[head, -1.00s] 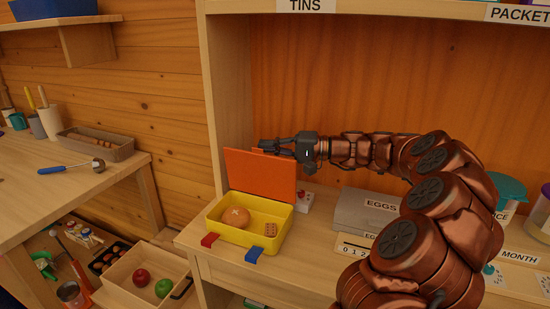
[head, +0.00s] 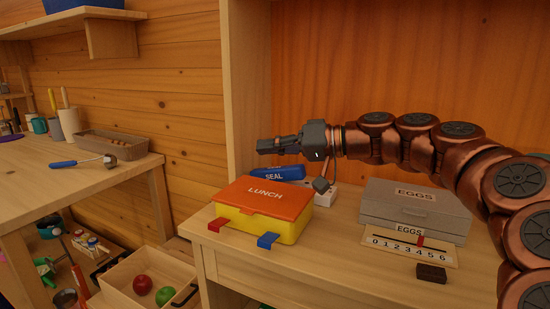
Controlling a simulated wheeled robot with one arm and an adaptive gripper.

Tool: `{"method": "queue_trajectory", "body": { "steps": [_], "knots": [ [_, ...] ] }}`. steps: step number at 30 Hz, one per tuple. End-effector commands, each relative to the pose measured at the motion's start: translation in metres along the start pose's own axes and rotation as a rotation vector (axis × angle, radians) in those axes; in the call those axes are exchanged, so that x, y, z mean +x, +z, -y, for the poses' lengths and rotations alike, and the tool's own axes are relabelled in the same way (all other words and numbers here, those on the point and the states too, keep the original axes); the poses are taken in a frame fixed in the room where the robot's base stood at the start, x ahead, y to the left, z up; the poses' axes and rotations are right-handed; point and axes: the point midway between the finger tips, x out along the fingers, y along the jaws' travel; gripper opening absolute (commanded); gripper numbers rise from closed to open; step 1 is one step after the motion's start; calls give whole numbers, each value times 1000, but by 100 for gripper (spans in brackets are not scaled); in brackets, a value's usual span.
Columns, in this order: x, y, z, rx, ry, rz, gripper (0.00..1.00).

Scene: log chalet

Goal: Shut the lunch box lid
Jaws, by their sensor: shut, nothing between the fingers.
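The lunch box has a yellow base (head: 290,233) and an orange lid (head: 266,198) marked LUNCH. It sits on the wooden counter below the gripper. The lid lies down over the base and hides the inside. A red clip (head: 217,225) and a blue clip (head: 267,240) stick out at the front, folded away from the lid. My gripper (head: 262,147) is shut and empty. It is above and behind the lid, apart from it, pointing left.
A blue piece marked SEAL (head: 277,173) and a white block (head: 320,194) are behind the box. A grey EGGS box (head: 415,207), a number scale (head: 408,246) and a dark brown block (head: 431,273) are to the right.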

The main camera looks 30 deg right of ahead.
Motion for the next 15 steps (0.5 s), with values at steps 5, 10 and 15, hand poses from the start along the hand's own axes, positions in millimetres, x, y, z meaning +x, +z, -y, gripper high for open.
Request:
{"method": "queue_trajectory", "body": {
  "steps": [5,10,15],
  "knots": [
    [6,25,-3,-126,30,-2,0],
    [11,45,-2,-247,58,0,0],
    [16,65,-7,-370,91,-1,0]
  ]
}}
